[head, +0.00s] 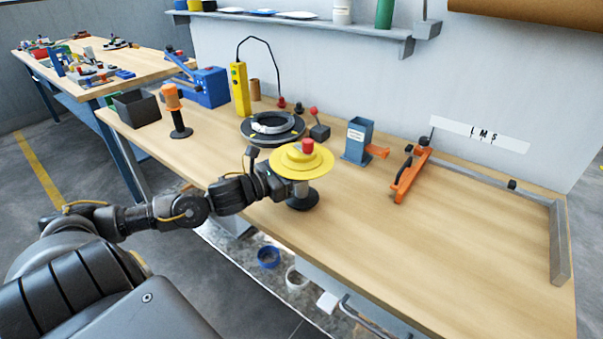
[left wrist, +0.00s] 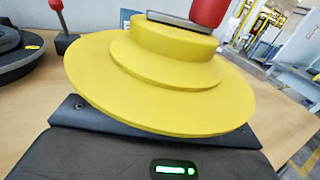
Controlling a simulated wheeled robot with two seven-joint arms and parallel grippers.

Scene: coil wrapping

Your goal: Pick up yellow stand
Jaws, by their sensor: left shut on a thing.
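The yellow stand (head: 303,162) has stepped yellow discs, a red knob on top, a grey post and a round black base. In the head view it is upright near the table's front edge. My left gripper (head: 284,186) reaches in from the left just under the yellow disc and is shut on the stand. I cannot tell whether the base touches the table. In the left wrist view the yellow disc of the stand (left wrist: 165,85) fills the middle, above my dark gripper body, and hides the fingertips. My right gripper is not in view.
A black round turntable with a grey ring (head: 272,125) stands just behind the stand. A blue holder (head: 357,142) and an orange clamp tool (head: 410,175) stand to the right. An orange-handled post (head: 177,112) stands to the left. The table's front right (head: 430,250) is clear.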

